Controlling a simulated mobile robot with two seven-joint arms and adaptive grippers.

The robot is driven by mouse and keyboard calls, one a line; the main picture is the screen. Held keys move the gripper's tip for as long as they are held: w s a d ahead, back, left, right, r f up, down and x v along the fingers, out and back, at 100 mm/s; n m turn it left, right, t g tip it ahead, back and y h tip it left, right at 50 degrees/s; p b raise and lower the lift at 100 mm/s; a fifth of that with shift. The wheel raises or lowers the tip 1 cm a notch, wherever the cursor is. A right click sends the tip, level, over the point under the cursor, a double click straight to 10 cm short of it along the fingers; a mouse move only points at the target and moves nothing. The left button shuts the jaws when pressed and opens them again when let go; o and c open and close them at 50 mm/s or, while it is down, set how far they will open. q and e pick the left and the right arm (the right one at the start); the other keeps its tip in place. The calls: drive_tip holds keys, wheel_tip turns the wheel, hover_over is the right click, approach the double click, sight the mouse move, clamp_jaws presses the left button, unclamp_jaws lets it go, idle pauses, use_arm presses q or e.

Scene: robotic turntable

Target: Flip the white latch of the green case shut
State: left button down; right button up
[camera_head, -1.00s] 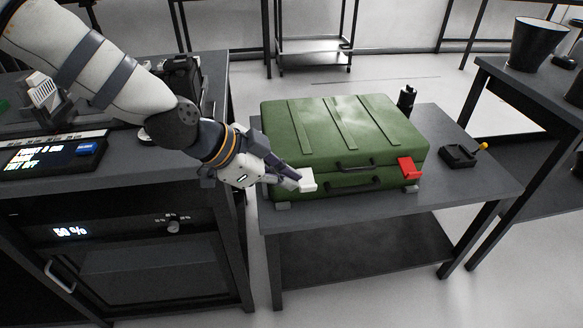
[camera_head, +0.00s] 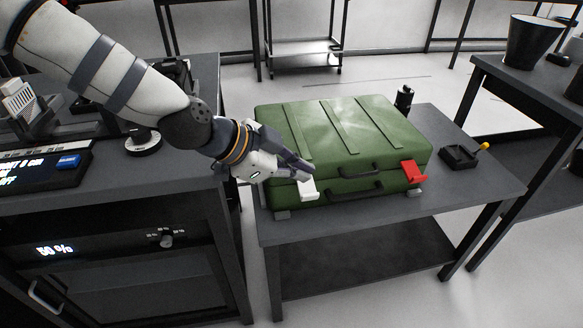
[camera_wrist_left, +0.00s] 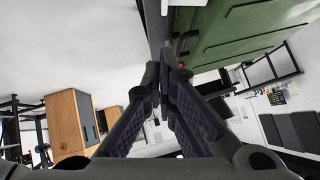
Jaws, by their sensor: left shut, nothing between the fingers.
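The green case (camera_head: 345,140) lies closed on a dark table, its handles facing me. Its white latch (camera_head: 308,190) is on the front near the left corner and sticks outward, slanting down. Its red latch (camera_head: 413,172) is on the front near the right corner. My left gripper (camera_head: 304,172) is shut and empty, its tips just above the white latch at the case's front edge; I cannot tell whether they touch. In the left wrist view the shut fingers (camera_wrist_left: 165,80) are beside the green case (camera_wrist_left: 235,28). My right gripper is not in view.
The dark table (camera_head: 350,222) has free room in front and right of the case. A small black holder with a yellow tip (camera_head: 460,156) is at right, and a black object (camera_head: 404,98) stands behind the case. A dark cabinet (camera_head: 120,235) is at left.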

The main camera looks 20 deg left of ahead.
sight(311, 189)
use_arm(q)
drive_tip(key=w+f, duration=0.1)
drive_tip(key=f, duration=0.1)
drive_tip(key=w+d+f+b, duration=0.1)
drive_tip(key=f, duration=0.1)
drive_tip(key=w+f, duration=0.1)
drive_tip(key=f, duration=0.2)
drive_tip(key=shift+w+d+b, duration=0.25)
drive_tip(key=shift+b, duration=0.1)
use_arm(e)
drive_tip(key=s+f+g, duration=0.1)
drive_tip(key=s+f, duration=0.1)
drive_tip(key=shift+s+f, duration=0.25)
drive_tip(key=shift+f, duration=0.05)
use_arm(q)
drive_tip(key=shift+f, duration=0.1)
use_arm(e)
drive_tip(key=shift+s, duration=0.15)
